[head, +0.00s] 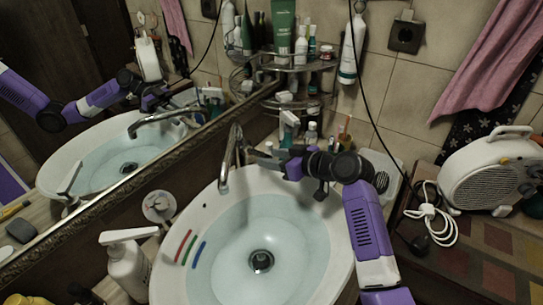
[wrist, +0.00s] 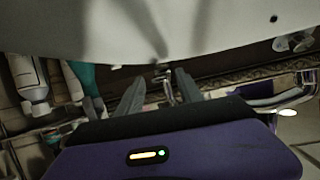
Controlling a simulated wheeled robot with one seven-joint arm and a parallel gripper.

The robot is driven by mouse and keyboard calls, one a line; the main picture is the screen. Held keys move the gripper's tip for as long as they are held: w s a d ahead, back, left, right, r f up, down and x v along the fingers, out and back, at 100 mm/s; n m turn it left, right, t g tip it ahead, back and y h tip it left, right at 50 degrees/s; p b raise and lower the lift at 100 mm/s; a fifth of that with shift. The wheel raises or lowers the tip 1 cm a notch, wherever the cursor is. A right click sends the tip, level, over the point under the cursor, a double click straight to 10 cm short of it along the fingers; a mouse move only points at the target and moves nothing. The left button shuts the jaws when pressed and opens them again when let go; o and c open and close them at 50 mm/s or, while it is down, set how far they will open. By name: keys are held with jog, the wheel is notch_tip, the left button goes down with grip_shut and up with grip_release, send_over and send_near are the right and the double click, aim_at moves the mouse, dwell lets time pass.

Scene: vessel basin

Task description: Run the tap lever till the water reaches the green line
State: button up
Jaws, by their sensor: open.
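The white basin (head: 335,240) holds pale bluish water (head: 235,268) over a dark drain. Red (head: 183,245), green (head: 190,250) and blue (head: 199,254) lines mark its left inner wall. The water's edge lies close to the blue line, with the green line higher up the wall; the exact level is hard to read. The chrome tap (head: 229,160) stands at the back rim; I see no clear stream from its spout. My gripper (head: 258,156) is open at the tap's right side. In the wrist view, the lever (wrist: 167,91) appears between the open fingers; contact cannot be told.
A corner rack (head: 290,65) with bottles stands behind my gripper. A soap dispenser (head: 127,265) is at the left and a white fan heater (head: 492,172) at the right. A mirror (head: 100,140) runs along the left wall. A black cable hangs behind my arm.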

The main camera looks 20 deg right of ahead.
jog(key=shift+w+a+f, duration=0.1)
jog(key=shift+w, duration=0.1)
grip_shut()
dwell(1.4)
